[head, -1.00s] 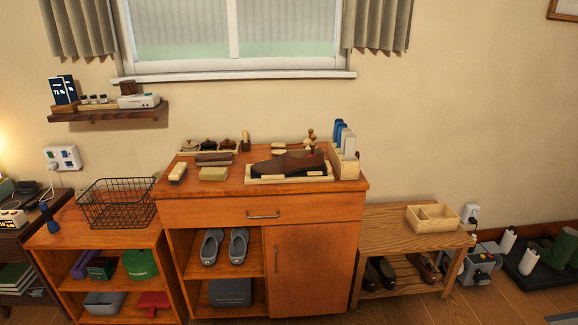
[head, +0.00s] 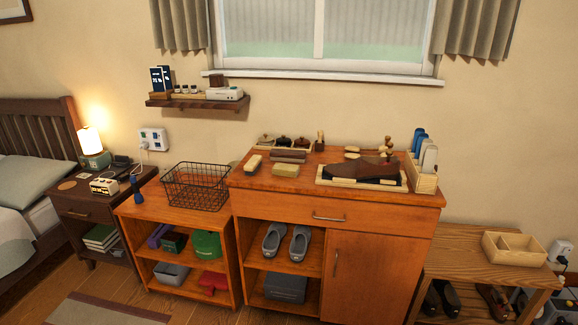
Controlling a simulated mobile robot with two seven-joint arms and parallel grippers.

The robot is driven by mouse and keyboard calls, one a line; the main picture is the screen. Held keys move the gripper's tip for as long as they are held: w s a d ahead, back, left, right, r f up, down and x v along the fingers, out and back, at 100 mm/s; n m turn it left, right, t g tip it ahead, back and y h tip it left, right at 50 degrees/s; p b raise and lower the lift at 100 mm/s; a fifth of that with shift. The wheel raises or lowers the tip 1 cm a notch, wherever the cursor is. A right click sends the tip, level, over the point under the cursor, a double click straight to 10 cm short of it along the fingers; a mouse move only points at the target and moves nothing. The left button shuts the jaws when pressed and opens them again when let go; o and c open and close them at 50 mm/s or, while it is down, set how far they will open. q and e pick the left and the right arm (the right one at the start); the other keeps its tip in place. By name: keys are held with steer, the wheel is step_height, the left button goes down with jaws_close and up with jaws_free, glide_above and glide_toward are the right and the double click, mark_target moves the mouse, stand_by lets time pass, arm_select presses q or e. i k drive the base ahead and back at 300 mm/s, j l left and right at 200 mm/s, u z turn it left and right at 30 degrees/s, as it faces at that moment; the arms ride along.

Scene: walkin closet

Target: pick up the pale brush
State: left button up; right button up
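A small pale brush-like block (head: 253,163) lies at the left end of the orange-brown cabinet top (head: 275,184). Beside it to the right is a tan block (head: 285,171), and behind that a brown brush-like piece (head: 288,156). Pale-handled pieces (head: 362,155) lie near the back, behind a brown shoe on a pale tray (head: 347,183). I cannot tell for sure which of these is the pale brush. Neither of my grippers is in view.
A black wire basket (head: 196,187) stands on a lower shelf unit to the left. A pale divided box (head: 424,176) stands at the cabinet's right end. A low wooden bench (head: 462,258) with another divided box (head: 513,248) is at right. A bed is far left.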

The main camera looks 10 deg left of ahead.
mark_target(252, 166)
steer(key=i+j, duration=0.15)
steer(key=i, duration=0.25)
steer(key=i+j, duration=0.15)
steer(key=i, duration=0.25)
